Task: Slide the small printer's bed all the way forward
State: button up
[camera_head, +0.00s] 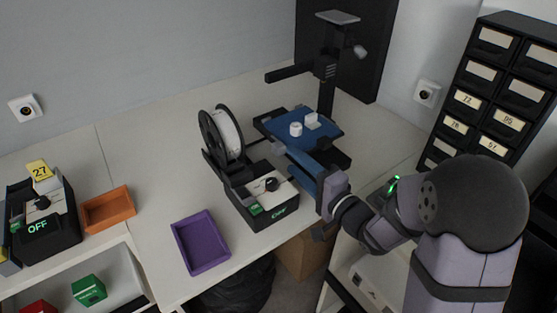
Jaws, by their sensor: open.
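The small printer (326,92) stands on the table at the back centre, with a dark upright and a dark side arm. Its blue bed (325,137) is low in front of the upright and carries two small white pieces (296,129). My gripper (300,164) reaches in from the right, close to the bed's near edge. It is open; its fingers are hard to make out against the dark and blue parts there. I cannot tell whether it touches the bed. My wrist hides some of the printer's near side.
A filament spool (226,133) and a control box with a dial (265,197) stand just left of my gripper. A purple tray (202,245) and an orange tray (108,209) lie further left. A drawer cabinet (497,88) stands at right.

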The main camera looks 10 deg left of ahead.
aim_at(282, 152)
jog(key=shift+a+y, duration=0.2)
jog(key=shift+y, duration=0.1)
jog(key=shift+a, duration=0.1)
jog(key=shift+p+x, duration=0.5)
jog(key=shift+x, duration=3)
grip_shut()
